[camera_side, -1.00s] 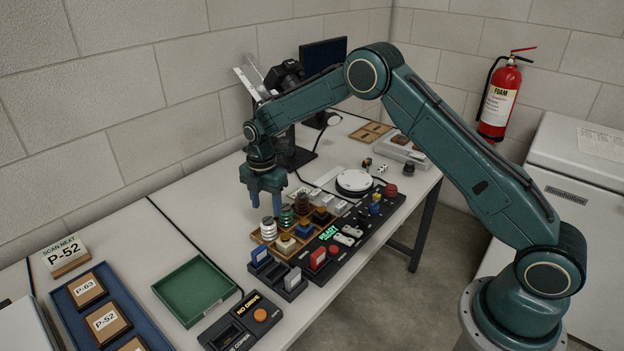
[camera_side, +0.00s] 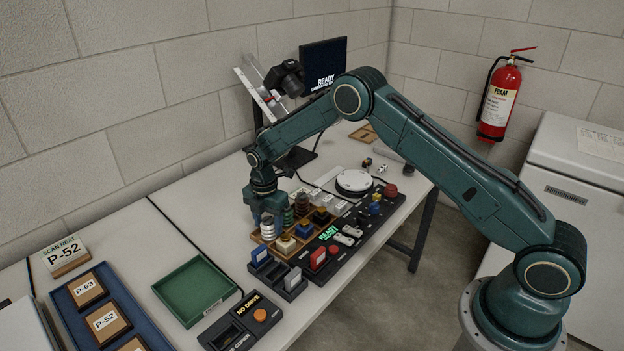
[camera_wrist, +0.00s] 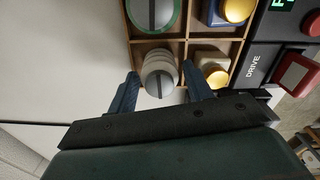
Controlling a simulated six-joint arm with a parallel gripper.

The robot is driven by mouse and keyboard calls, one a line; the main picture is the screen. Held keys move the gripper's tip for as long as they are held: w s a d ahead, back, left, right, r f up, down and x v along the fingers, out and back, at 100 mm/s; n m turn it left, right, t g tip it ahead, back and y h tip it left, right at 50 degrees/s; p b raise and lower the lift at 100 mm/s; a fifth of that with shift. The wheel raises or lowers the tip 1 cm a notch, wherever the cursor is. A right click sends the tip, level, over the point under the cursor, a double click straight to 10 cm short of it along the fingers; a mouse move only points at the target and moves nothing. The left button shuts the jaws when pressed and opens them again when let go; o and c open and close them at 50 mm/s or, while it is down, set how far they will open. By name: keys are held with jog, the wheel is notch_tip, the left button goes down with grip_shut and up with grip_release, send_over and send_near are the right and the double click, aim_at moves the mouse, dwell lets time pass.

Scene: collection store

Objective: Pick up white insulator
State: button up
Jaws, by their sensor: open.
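The white insulator (camera_side: 268,229) is a ribbed white piece standing in a front-left compartment of the wooden tray (camera_side: 256,237). In the wrist view the white insulator (camera_wrist: 159,73) lies between the two blue fingers of my gripper (camera_wrist: 160,88). The fingers are apart, with a gap to the insulator on each side. In the side view my gripper (camera_side: 266,217) is lowered over the insulator's compartment, and its fingers partly cover the insulator's upper part. A green insulator (camera_wrist: 153,12) stands in the neighbouring compartment.
Beside the insulator is a compartment with a yellow-topped block (camera_wrist: 214,70); a blue block with a yellow knob (camera_wrist: 230,10) is diagonal to it. A black control panel (camera_side: 350,238) stands close right. A green tray (camera_side: 194,291) lies to the left on the white table.

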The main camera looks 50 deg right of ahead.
aim_at(267, 219)
jog(key=shift+f, duration=0.2)
jog(key=shift+c, duration=0.4)
jog(key=c, duration=0.7)
jog(key=shift+r, duration=0.1)
notch_tip(267, 219, up, 20)
jog(key=shift+f, duration=0.1)
dwell(0.3)
dwell(0.4)
